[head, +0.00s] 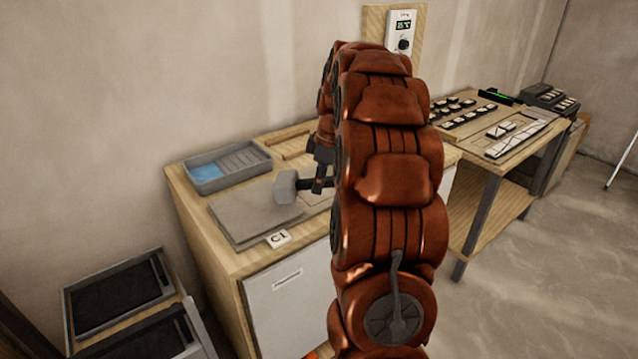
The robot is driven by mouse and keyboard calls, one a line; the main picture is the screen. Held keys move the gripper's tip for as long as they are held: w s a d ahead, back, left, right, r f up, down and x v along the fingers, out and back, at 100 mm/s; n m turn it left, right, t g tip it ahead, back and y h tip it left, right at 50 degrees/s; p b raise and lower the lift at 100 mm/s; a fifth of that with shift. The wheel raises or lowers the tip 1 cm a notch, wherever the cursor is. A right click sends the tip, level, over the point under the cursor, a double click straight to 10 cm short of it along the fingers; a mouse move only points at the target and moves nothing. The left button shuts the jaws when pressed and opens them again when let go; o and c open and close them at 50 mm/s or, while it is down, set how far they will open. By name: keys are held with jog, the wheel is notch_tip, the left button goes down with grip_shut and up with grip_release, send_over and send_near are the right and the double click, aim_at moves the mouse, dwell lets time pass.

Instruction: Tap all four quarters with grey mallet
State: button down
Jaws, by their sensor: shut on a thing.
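My gripper (321,180) is shut on the handle of the grey mallet, left of my large copper-coloured arm. The mallet's grey head (286,187) points left and hangs over the right part of a flat grey tile (245,215) on the wooden bench. I cannot tell whether the head touches the tile or is a little above it. My arm hides the bench to the right, and the mallet covers part of the tile's right side. No lines between the tile's quarters are clear at this size.
A grey tray (228,168) with blue liquid stands at the bench's back left. A card marked C1 (278,239) is at the front edge. A second table (520,150) with small tiles stands at right. Black bins (115,297) are at lower left. A thermostat (401,32) hangs on the wall.

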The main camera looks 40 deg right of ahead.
notch_tip(320, 180, down, 5)
jog(key=b, duration=0.3)
jog(key=shift+f, duration=0.15)
jog(key=shift+w+r+p, duration=0.1)
jog(key=shift+r+p, duration=0.35)
jog(key=shift+r, duration=2.4)
